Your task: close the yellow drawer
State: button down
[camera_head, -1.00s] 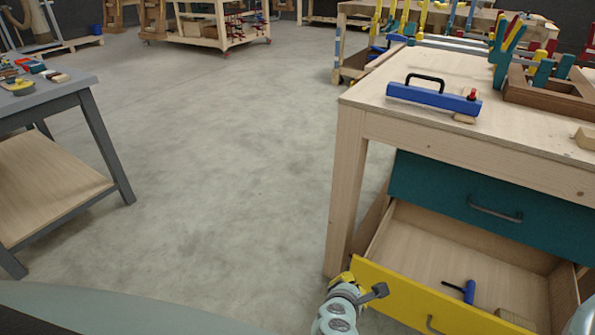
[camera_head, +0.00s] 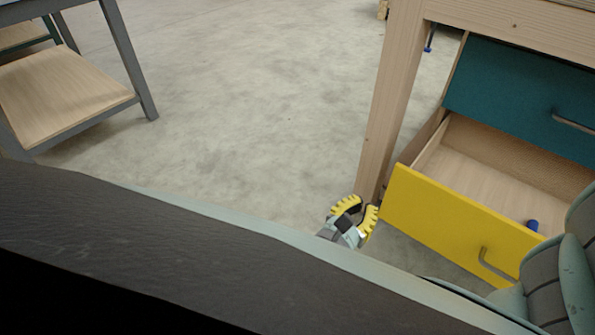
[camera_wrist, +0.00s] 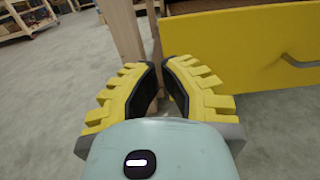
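The yellow drawer (camera_head: 445,220) is pulled out below a teal drawer, and its bare wooden inside shows. In the wrist view the yellow front (camera_wrist: 235,50) fills the upper right, with the handle (camera_wrist: 300,58) at the right edge. My gripper (camera_head: 359,208) has yellow ribbed fingers with dark pads. It is low, just left of the drawer front's left end, with a narrow gap between the fingers and nothing held. In the wrist view my gripper (camera_wrist: 162,70) points toward the bench leg, left of the front.
The wooden bench leg (camera_head: 393,100) stands just behind my gripper. The closed teal drawer (camera_head: 520,95) is above the yellow one. A blue item (camera_head: 532,225) shows inside the yellow drawer. A grey-framed table (camera_head: 130,60) stands at left. The floor (camera_head: 250,100) between is clear.

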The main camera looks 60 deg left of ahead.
aim_at(395, 170)
jog(key=b+x, duration=0.3)
jog(key=x, duration=0.9)
jog(key=shift+w, duration=0.3)
